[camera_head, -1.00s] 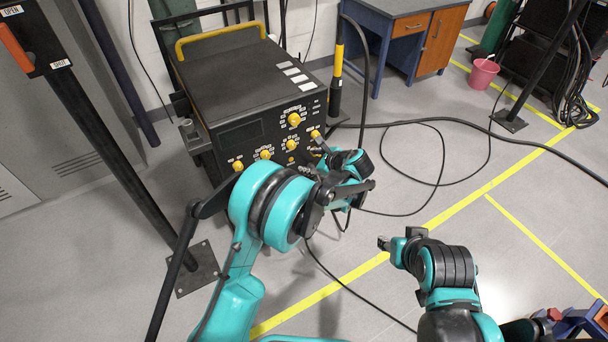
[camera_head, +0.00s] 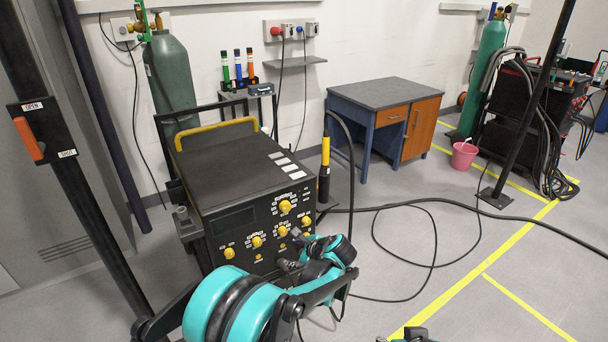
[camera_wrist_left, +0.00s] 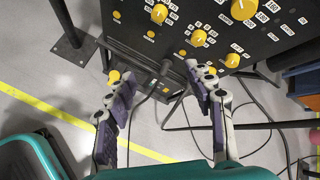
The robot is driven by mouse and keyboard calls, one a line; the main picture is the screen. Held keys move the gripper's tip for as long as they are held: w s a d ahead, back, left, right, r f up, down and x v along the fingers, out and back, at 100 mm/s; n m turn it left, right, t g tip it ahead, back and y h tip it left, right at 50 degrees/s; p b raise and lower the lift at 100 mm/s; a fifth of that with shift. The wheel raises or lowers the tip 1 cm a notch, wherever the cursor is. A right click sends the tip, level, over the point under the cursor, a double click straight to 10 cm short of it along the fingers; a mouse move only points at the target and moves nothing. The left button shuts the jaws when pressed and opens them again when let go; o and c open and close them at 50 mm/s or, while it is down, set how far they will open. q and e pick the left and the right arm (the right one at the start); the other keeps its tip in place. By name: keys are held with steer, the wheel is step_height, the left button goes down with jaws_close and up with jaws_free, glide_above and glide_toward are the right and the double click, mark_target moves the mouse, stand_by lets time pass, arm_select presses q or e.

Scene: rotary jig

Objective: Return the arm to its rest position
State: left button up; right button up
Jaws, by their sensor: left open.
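My left arm is teal and black and comes in at the bottom of the head view. Its gripper (camera_head: 300,242) is in front of the lower front panel of a black welding machine (camera_head: 240,190). In the left wrist view the two fingers (camera_wrist_left: 160,78) are spread apart with nothing between them. The machine's yellow-knobbed panel (camera_wrist_left: 228,30) is beyond the fingertips; I cannot tell whether they touch it. Only a small part of my right arm's end (camera_head: 410,335) shows at the bottom edge of the head view, so its jaws cannot be judged.
A black post (camera_head: 75,170) with an orange-handled OPEN/SHUT switch (camera_head: 35,140) stands at left. A desk (camera_head: 385,110), pink bucket (camera_head: 464,154) and green cylinder (camera_head: 490,75) stand behind. Cables (camera_head: 435,235) lie across the floor. The floor right of the machine is otherwise mostly clear.

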arm_select(q)
steer(key=s+a+r+n+g+h, duration=0.1)
steer(key=s+a+r+n+h, duration=0.1)
steer(key=s+a+r+n, duration=0.4)
steer(key=s+a+r+n+h, duration=0.1)
steer(key=s+a+r+n, duration=0.25)
steer(key=s, duration=0.55)
steer(key=s+a+n+h, duration=0.2)
steer(key=s+n, duration=0.9)
steer(key=s, duration=0.6)
steer(key=shift+s+a+f+t+h, duration=0.3)
steer(key=shift+a+f+h, duration=0.1)
steer(key=shift+h, duration=0.2)
steer(key=shift+c, duration=0.2)
